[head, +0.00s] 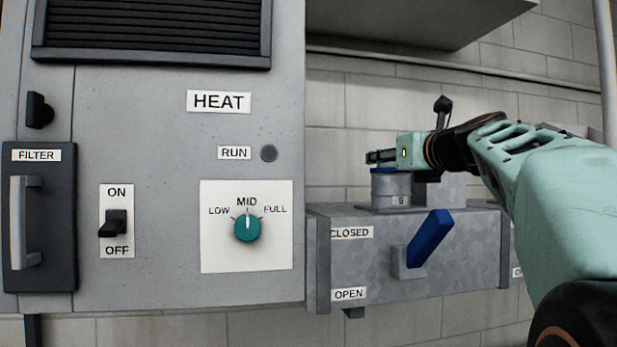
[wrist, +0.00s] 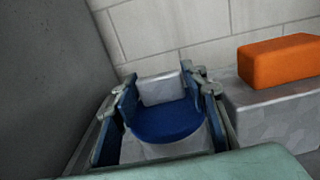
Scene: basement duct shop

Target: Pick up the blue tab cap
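The blue tab cap (wrist: 168,124) shows in the wrist view as a round blue disc low between my fingers. In the head view only a thin blue edge of it (head: 384,170) shows, on top of the grey round collar (head: 391,188) on the duct. My gripper (head: 378,157) is just above the collar in the head view. In the wrist view my gripper (wrist: 163,92) is open, one finger on each side of the cap. A pale grey upright face (wrist: 161,88) shows behind the disc. I cannot tell whether the fingers touch the cap.
An orange block (wrist: 280,62) sits on a grey box (wrist: 270,113) right of the cap. The duct carries a blue lever (head: 431,238) between CLOSED and OPEN labels. The grey heater cabinet (head: 150,170) stands left. A brick wall (head: 370,110) is behind.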

